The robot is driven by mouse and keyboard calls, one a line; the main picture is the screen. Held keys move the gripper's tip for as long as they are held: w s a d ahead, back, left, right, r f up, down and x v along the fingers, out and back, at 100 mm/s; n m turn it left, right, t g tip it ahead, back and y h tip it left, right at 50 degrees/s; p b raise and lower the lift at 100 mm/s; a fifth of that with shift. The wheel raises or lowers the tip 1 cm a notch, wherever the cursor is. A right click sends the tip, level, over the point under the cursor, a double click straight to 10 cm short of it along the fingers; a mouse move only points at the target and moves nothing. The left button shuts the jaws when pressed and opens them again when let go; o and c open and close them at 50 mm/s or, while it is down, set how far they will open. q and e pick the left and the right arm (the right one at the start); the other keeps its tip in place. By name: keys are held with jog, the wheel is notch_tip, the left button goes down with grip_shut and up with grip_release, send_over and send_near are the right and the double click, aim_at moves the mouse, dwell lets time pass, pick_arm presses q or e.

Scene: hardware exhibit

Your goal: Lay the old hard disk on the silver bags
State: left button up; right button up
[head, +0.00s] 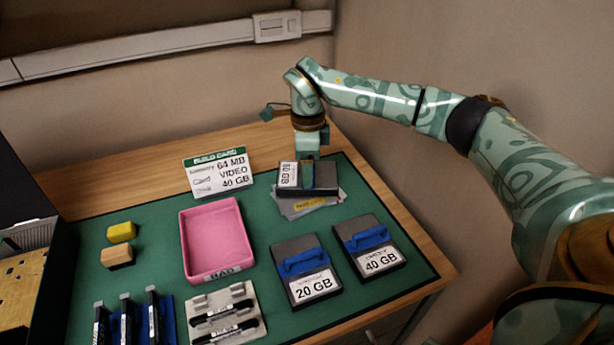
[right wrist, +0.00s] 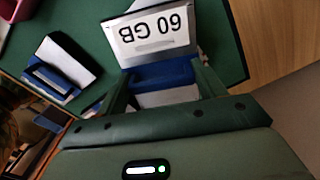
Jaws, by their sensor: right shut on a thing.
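A dark hard disk (head: 322,181) with a white 60 GB label hangs in my right gripper (head: 308,172). In the right wrist view, the gripper (right wrist: 163,82) is shut on the disk's blue handle (right wrist: 165,72), and the label (right wrist: 155,30) faces up. The silver bags (head: 300,207) lie flat on the green mat, partly hidden under the disk. The disk is over their back part, resting on them or just above; I cannot tell which. My left gripper is out of view.
The 20 GB disk (head: 307,287) and 40 GB disk (head: 381,262) lie in front. A pink tray (head: 187,240) stands to the left, with the build card (head: 218,172) behind it. A holder (head: 246,295) with dark sticks is at the front.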

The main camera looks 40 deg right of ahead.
notch_tip(320, 180, down, 4)
jog(key=shift+w+d+r+b, duration=0.1)
jog(key=shift+d+b, duration=0.05)
jog(key=shift+b, duration=0.75)
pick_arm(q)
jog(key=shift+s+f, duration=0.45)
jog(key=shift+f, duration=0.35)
pick_arm(e)
jog(key=shift+r, duration=0.15)
jog(key=o, duration=0.8)
jog(key=shift+c, duration=0.2)
pick_arm(q)
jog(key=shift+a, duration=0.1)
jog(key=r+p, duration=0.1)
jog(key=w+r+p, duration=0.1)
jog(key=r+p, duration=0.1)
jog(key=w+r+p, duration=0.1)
jog(key=p, duration=0.1)
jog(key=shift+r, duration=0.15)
pick_arm(e)
notch_tip(320, 180, up, 12)
